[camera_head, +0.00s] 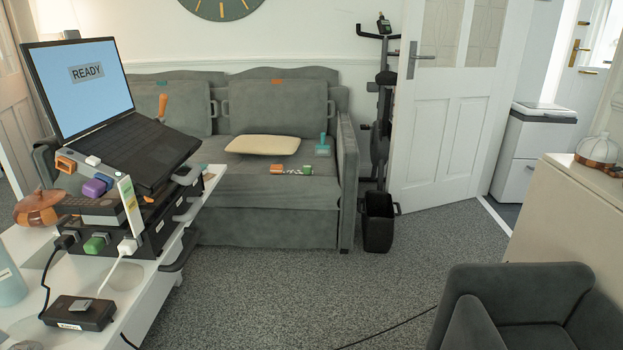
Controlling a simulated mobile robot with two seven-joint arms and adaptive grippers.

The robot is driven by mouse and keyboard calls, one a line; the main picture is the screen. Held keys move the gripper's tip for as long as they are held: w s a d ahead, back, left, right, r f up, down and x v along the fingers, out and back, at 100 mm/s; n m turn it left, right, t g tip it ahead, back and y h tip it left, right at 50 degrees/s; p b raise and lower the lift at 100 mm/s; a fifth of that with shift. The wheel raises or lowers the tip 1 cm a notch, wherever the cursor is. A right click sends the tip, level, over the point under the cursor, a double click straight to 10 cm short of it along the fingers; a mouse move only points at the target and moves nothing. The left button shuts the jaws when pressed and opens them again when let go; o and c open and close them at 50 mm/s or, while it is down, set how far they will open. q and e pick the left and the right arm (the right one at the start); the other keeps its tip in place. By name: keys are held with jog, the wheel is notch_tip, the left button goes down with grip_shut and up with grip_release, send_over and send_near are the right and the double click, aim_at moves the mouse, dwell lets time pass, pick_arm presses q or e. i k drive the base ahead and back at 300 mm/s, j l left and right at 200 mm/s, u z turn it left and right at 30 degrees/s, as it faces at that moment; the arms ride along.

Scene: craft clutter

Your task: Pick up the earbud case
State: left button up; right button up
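Neither of my grippers is in view. I cannot tell for sure which thing is the earbud case. A small rounded purple thing (95,188) on the stacked gear at the left could be it. A small white piece (92,160) sits just above it, by the laptop's front edge. A small grey piece (81,305) lies on a black box (78,313) at the front of the white table (120,290). Nothing is touching any of these from my side.
An open laptop (93,85) stands on dark stacked equipment (160,230), with cables and an orange block (65,164) nearby.

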aim_at(275, 169)
jog(key=i+j+u, duration=0.15)
jog(key=u, duration=0.15)
jog(key=i+l, duration=0.15)
jog(key=i, duration=0.5)
jog(key=i+l+z, duration=0.1)
jog(key=i, duration=0.55)
jog(key=i+l, duration=0.15)
jog(key=i, duration=0.5)
